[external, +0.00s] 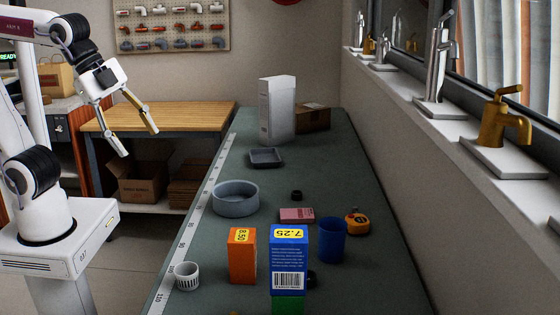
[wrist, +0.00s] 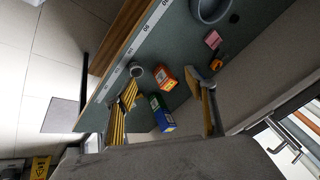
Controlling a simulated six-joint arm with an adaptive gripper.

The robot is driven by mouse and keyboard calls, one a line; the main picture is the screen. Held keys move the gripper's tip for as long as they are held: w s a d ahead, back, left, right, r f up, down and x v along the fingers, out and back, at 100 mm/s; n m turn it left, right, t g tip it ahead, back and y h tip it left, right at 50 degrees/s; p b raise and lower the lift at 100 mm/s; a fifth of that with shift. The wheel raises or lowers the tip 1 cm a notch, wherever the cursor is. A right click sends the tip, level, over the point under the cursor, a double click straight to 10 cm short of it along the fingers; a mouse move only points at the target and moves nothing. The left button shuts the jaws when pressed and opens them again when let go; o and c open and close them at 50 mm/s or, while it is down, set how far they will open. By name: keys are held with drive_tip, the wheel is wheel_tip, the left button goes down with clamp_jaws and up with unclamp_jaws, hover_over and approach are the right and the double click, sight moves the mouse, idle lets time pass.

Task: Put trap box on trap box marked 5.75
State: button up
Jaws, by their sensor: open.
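A blue box with a yellow label reading 7.25 upside down (external: 289,262) stands at the near end of the bench. An orange box (external: 242,258), its label seeming to read 8.50, stands just left of it. Part of a green box (external: 288,304) shows below the blue one at the picture's bottom edge; its label is hidden. No 5.75 mark is readable. The wrist view shows the orange box (wrist: 165,78) and blue box (wrist: 164,122) between and beyond my fingers. My gripper (external: 140,142) is open and empty, raised left of the bench, away from the boxes.
Around the boxes on the bench (external: 330,175) are a blue cup (external: 332,240), a white ribbed cup (external: 187,275), a grey bowl (external: 235,199), a pink block (external: 297,215) and a tape measure (external: 357,222). A tall white carton (external: 277,110) stands farther back. Taps line the right sill.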

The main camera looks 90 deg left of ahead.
drive_tip(key=s+a+f+n, duration=0.2)
drive_tip(key=s+f+n, duration=0.3)
drive_tip(key=s+n, duration=0.2)
drive_tip(key=shift+s+n, duration=0.3)
drive_tip(key=shift+s, duration=0.65)
